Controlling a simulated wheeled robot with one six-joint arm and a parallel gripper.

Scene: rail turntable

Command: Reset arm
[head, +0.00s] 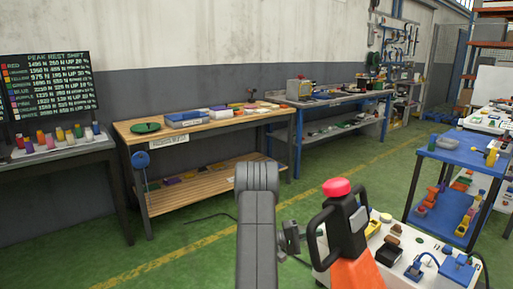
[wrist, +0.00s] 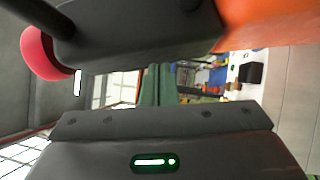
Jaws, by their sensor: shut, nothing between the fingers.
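My gripper (wrist: 157,85) shows in the wrist view as two dark fingers side by side, shut and empty, beyond a dark body with a green light. In the head view my grey arm link stands upright at the lower middle, and the small dark end of my arm lies just to its right. A black handle (head: 346,225) with a red knob (head: 337,187) on an orange post (head: 358,272) stands just right of the arm end. The handle also shows close at the top of the wrist view (wrist: 140,28).
A white-topped surface (head: 430,270) with several small parts lies at lower right. A blue cart (head: 465,150) stands beyond it. A wooden workbench (head: 215,122), a grey bench (head: 340,98) and a table with colored bottles (head: 62,137) line the wall. Green floor between is clear.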

